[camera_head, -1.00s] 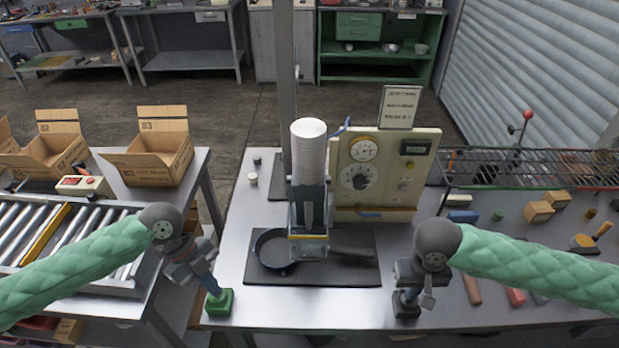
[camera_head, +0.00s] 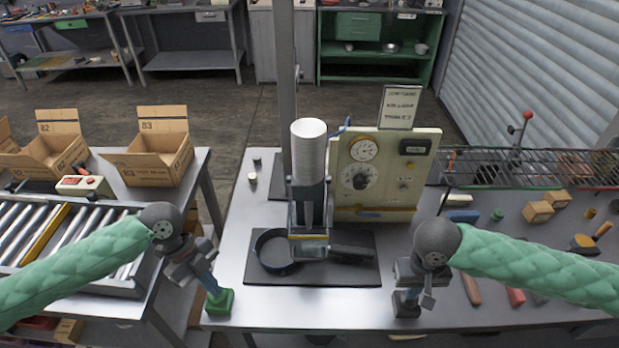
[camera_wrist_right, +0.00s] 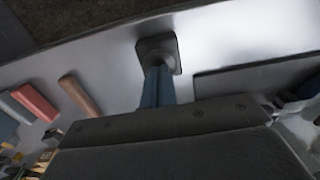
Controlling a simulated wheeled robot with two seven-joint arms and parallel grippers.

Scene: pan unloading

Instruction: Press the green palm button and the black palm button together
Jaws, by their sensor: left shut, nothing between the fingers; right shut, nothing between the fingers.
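The green palm button (camera_head: 219,302) sits at the front left of the steel table. My left gripper (camera_head: 214,290) is shut and empty, with its fingertips down at the top of this button. The black palm button (camera_head: 406,307) sits at the front right of the same table. My right gripper (camera_head: 408,293) is shut and empty, with its fingertips down at the top of that button. In the right wrist view the blue fingers reach the dark square button base (camera_wrist_right: 160,50). The fingers hide the button tops, so I cannot tell how far they are pressed.
A press (camera_head: 309,210) with a white cylinder stands between the buttons, over a round dark pan (camera_head: 268,262) on a black mat (camera_head: 350,274). Behind is a control panel (camera_head: 385,175) with a gauge. Cartons and a roller conveyor (camera_head: 60,240) are left; loose tools lie right.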

